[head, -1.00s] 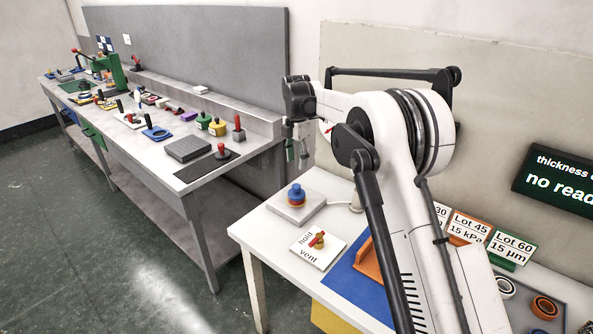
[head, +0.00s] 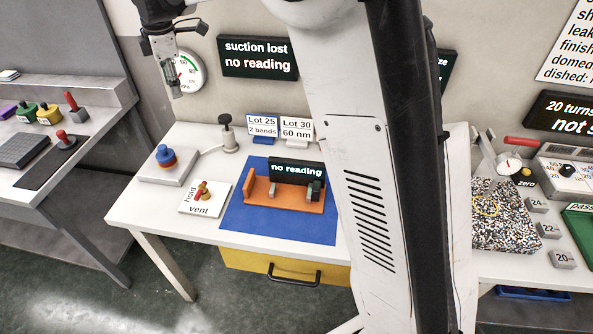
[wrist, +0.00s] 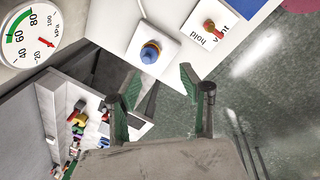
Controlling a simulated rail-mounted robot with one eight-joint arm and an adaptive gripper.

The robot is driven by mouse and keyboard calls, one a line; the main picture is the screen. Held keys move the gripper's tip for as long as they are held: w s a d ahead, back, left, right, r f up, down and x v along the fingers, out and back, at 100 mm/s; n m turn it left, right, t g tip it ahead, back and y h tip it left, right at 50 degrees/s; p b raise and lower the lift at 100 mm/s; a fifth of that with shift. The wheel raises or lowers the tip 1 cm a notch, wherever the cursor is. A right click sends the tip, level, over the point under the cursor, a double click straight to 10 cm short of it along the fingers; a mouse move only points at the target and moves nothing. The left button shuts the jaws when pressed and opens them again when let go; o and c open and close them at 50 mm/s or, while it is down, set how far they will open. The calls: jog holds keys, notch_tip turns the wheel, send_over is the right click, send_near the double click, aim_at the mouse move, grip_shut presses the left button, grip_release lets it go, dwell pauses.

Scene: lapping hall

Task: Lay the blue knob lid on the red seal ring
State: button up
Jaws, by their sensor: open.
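I cannot tell the lid and the ring apart clearly within the stack. My gripper (head: 176,90) hangs above and behind the stack, apart from it. Its green-padded fingers (wrist: 160,75) are open with nothing between them.
A hold/vent card with a red and yellow handle (head: 203,190) lies in front of the plate. A black-knobbed post (head: 228,135) stands behind it, and a blue mat (head: 270,228) with an orange fixture (head: 285,193) is to the right. A round gauge (head: 188,72) hangs on the wall.

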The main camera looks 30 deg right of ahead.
jog(key=s+d+r+m+t, duration=0.1)
jog(key=s+d+r+m, duration=0.3)
jog(key=s, duration=0.6)
jog(key=s+d+r+m+t, duration=0.1)
jog(key=s+d+m, duration=0.45)
jog(key=s, duration=0.35)
jog(key=s+d+f+m+t, duration=0.1)
jog(key=s+d+f+m, duration=0.1)
jog(key=s, duration=0.4)
jog(key=s+d+f+m+t, duration=0.1)
jog(key=s+f+m, duration=0.3)
jog(key=s, duration=0.3)
jog(key=s+d+f+m+t, duration=0.1)
jog(key=s+d+f+m, duration=0.1)
jog(key=s, duration=0.4)
jog(key=shift+s+d+f+m, duration=0.35)
jog(key=shift+f+m, duration=0.05)
jog(key=shift+m, duration=0.25)
